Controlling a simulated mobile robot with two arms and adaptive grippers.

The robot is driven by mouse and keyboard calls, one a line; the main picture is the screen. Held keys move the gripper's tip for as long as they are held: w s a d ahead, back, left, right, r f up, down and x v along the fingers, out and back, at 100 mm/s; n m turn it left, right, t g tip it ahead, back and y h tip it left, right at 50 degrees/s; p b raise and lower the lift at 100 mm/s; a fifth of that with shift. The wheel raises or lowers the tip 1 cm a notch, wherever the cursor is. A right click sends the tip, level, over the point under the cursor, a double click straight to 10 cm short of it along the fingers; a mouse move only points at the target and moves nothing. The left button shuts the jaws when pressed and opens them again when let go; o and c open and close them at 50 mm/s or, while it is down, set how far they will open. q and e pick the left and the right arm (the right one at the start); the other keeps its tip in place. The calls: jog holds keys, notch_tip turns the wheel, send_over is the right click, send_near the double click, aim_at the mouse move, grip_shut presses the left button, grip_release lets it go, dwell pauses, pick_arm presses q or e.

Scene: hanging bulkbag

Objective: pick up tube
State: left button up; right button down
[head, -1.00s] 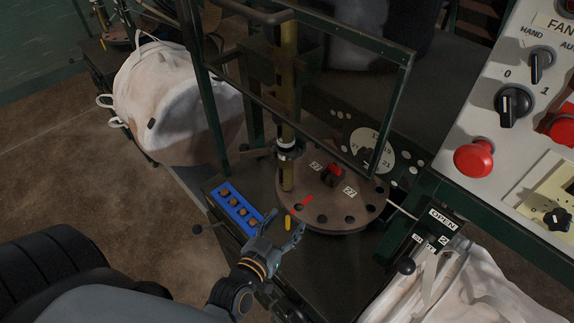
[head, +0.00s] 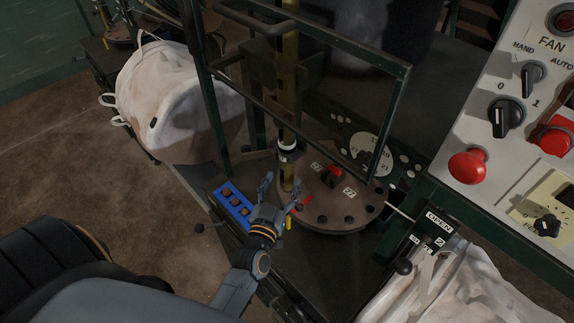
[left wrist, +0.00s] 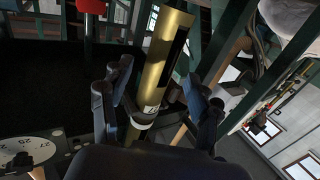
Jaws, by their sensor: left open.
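A brass tube (head: 288,105) stands upright in the head view, with a white and dark collar partway down and its lower end by the round brown disc (head: 345,205). My left gripper (head: 281,188) is open, its fingers pointing up at the lower part of the tube. In the left wrist view the tube (left wrist: 166,55) runs between the open fingers of the left gripper (left wrist: 155,95), with a pale marked band near its lower end. I cannot tell whether any finger touches it. My right gripper is not in view.
A blue block with round brown pieces (head: 234,205) lies left of the gripper. A dark green frame (head: 408,110) stands around the tube. A white bag (head: 170,100) is at left, another (head: 455,290) at lower right. A control panel (head: 480,130) is at right.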

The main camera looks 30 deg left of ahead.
aim_at(285, 176)
pick_arm(q)
jog(key=w, duration=0.1)
jog(key=w+p, duration=0.1)
jog(key=w, duration=0.1)
jog(key=shift+w+a+r, duration=0.35)
jog(key=shift+w+a, duration=0.05)
jog(key=shift+w+a+f, duration=0.1)
jog(key=shift+w+f, duration=0.05)
jog(key=shift+w, duration=0.35)
jog(key=shift+s, duration=0.1)
jog(key=shift+c, duration=1.3)
grip_shut()
